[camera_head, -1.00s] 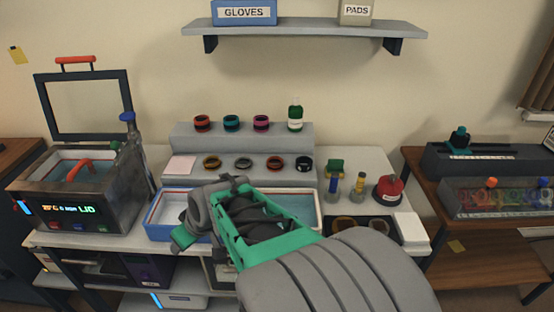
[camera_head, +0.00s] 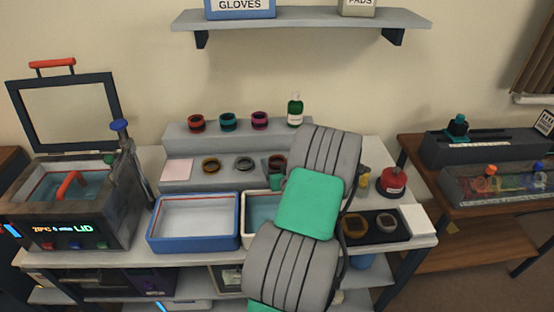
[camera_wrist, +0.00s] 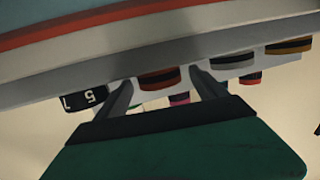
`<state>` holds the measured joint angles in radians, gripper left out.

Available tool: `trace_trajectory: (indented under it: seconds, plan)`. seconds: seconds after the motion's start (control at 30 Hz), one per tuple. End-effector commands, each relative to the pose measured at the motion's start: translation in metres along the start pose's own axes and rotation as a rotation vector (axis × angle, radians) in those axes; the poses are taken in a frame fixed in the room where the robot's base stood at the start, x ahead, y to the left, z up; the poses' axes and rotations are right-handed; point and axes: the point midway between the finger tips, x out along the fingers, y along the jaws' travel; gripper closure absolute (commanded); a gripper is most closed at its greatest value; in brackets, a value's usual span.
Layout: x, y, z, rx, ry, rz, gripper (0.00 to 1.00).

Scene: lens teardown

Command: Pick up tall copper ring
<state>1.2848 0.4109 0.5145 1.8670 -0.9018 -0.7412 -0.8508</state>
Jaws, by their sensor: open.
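A copper-red ring (camera_head: 277,160) with dark bands sits on the lower step of the grey stand, partly hidden by my arm. In the wrist view a copper-red ring (camera_wrist: 160,78) shows between and beyond my fingers. My gripper (camera_wrist: 163,90) is open and empty, its dark fingers pointing toward that ring; contact cannot be told. In the head view my arm hides most of the gripper. An orange-red ring (camera_head: 196,123) stands on the upper step at left. Which ring is the tall copper one is not certain.
Neighbouring rings are a grey ring (camera_head: 244,163), a brass ring (camera_head: 211,165) and a black numbered ring (camera_wrist: 84,101). A teal ring (camera_head: 228,121), pink ring (camera_head: 260,120) and green bottle (camera_head: 295,110) stand above. A blue-rimmed tray (camera_head: 193,250) lies in front.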

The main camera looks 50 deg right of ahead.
Motion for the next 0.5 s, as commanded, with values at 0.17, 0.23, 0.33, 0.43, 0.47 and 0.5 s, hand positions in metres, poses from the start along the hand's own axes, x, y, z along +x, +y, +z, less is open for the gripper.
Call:
trace_trajectory:
  seconds: [0.17,0.23,0.33,0.43,0.47,0.5]
  plan:
    - [0.0160,0.0005,-0.0007,0.000,0.000,0.001,0.19]
    - [0.0162,0.0007,-0.0002,0.000,0.001,0.001,0.19]
    - [0.0160,0.0007,-0.0001,0.000,0.001,0.001,0.19]
    - [0.0159,0.0005,-0.0001,0.000,0.000,0.001,0.27]
    - [0.0159,0.0005,-0.0002,0.000,0.000,0.001,0.30]
    - [0.0159,0.0005,-0.0002,0.000,0.000,0.001,0.33]
